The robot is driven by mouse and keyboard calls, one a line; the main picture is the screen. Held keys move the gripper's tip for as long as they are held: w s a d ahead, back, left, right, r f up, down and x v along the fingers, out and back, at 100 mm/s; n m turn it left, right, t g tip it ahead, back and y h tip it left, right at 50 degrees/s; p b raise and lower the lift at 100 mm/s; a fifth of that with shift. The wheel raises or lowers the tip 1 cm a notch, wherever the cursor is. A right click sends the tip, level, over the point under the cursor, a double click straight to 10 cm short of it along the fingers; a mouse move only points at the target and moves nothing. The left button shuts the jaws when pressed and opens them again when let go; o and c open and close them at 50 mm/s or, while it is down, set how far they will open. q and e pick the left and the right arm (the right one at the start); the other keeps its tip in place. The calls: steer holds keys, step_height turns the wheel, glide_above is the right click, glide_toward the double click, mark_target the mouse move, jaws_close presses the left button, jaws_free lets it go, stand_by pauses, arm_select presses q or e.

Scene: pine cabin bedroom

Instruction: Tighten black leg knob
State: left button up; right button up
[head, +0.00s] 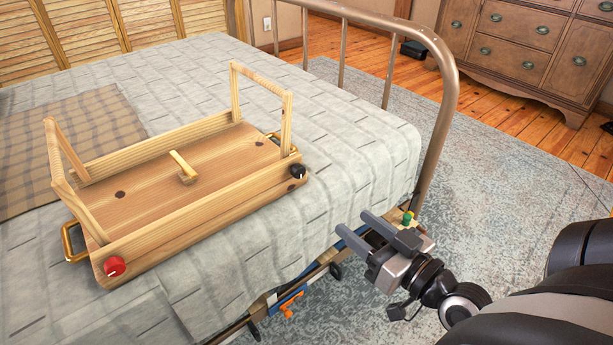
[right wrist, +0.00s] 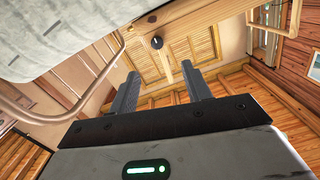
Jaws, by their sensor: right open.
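The wooden bed tray (head: 160,190) lies on the bed with its two leg frames standing up. The black leg knob (head: 298,171) sits on the tray's long near side, at the right end. In the right wrist view the black knob (right wrist: 157,42) shows on a wooden bar, beyond and roughly between the fingertips. The red knob (head: 114,266) is at the left end of the same side. My right gripper (head: 351,221) is open and empty off the bed's edge, to the right of and below the black knob in the picture, apart from it. My left gripper is not in view.
The metal bed frame (head: 447,110) curves up at the right end of the bed. A plaid blanket (head: 70,140) lies left behind the tray. Small colored items (head: 290,302) show along the bed's near edge. A dresser (head: 520,50) stands at the back right.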

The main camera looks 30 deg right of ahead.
steer(key=p, duration=0.1)
glide_toward(301, 173)
steer(key=w, duration=0.5)
steer(key=w+a, duration=0.1)
steer(key=w, duration=0.2)
steer(key=shift+w, duration=0.15)
steer(key=shift+c, duration=0.3)
steer(key=c, duration=0.9)
